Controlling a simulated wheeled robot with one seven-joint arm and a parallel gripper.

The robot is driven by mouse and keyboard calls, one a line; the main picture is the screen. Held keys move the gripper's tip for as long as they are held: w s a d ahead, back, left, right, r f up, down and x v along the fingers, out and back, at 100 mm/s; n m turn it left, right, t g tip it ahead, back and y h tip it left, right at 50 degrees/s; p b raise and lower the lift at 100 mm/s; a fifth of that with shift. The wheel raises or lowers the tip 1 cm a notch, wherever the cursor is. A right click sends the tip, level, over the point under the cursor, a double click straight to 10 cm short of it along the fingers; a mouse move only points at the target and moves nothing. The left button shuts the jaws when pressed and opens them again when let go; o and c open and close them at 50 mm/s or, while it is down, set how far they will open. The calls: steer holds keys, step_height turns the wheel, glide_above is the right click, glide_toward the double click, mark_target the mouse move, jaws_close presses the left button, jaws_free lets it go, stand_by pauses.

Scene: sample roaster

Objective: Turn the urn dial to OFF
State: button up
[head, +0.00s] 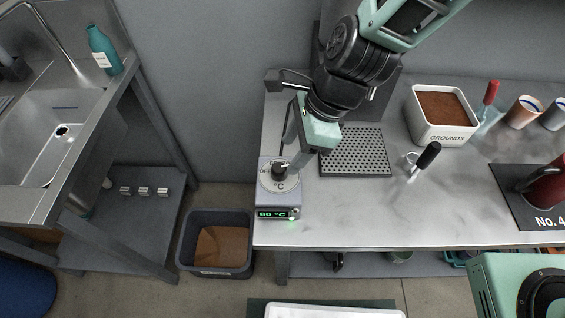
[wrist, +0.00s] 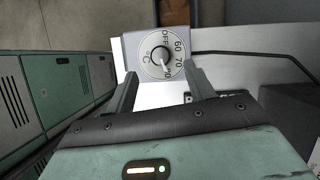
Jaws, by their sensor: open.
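The urn dial (head: 280,181) is a round pale plate with a dark knob on a grey control box (head: 266,203) at the counter's left end. The box's green display reads a temperature in °C, its first digit hard to read. In the wrist view the dial (wrist: 149,68) shows OFF, 60, 70 and further marks, and the knob's white pointer is turned down and slightly right, away from OFF. My gripper (head: 291,157) is just above the dial. In the wrist view my gripper (wrist: 161,72) is open, its fingers either side of the dial's near edge, with nothing between them.
A perforated drip tray (head: 356,153) lies right of the dial. A dark bin (head: 214,268) is on the floor left of the counter. The counter front is clear.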

mark_target(280, 168)
steer(key=x, duration=0.6)
steer(key=c, duration=1)
